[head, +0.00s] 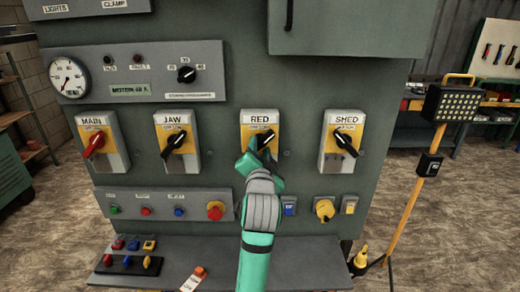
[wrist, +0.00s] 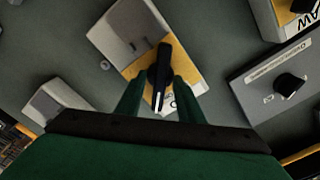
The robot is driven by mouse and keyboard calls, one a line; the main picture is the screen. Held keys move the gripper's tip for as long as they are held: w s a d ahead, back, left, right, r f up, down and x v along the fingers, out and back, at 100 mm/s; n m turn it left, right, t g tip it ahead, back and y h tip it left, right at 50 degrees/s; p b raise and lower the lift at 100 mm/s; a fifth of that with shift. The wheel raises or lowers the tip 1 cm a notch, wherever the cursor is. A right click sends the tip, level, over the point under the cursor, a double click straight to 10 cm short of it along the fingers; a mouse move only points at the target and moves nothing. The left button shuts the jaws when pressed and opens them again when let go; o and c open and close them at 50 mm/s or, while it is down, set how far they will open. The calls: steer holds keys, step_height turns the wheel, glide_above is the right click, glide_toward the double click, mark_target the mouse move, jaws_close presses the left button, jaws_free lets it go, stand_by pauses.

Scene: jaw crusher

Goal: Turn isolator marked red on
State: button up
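The isolator marked RED (head: 246,128) is a grey box with a yellow plate on the upright green panel, third from the left in a row. Its black handle (head: 268,137) slants and is partly hidden by my gripper (head: 258,158) in the head view. The wrist view shows the handle (wrist: 162,72) between the two green fingers of my gripper (wrist: 158,92). The fingers are apart, one on each side of the handle, with a small gap showing on each side. Whether either finger touches the handle deeper down I cannot tell.
Isolators MAIN (head: 105,160) with a red handle, JAW (head: 190,155) and SHED (head: 337,163) with black handles flank it. Below are a button strip (head: 160,196) and a shelf (head: 215,252). A cabinet (head: 345,30) juts out above right. A lamp stand (head: 408,195) stands at right.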

steer(key=s, duration=1)
steer(key=shift+s, duration=0.35)
steer(key=s+d+f+n, duration=0.15)
steer(key=s+f, duration=0.35)
steer(key=f, duration=0.5)
steer(key=s+f+n+g, duration=0.15)
steer(key=s+f, duration=0.25)
steer(key=f, duration=0.5)
steer(key=s+f+n, duration=0.2)
steer(key=s+f, duration=0.3)
steer(key=f, duration=0.5)
steer(key=s+a+f+n, duration=0.1)
steer(key=s+f, duration=0.3)
steer(key=s, duration=1.1)
steer(key=s+f+n+g, duration=0.1)
steer(key=s+f+n, duration=0.2)
steer(key=s, duration=1.3)
steer(key=shift+a+f, duration=0.4)
steer(key=shift+f, duration=0.15)
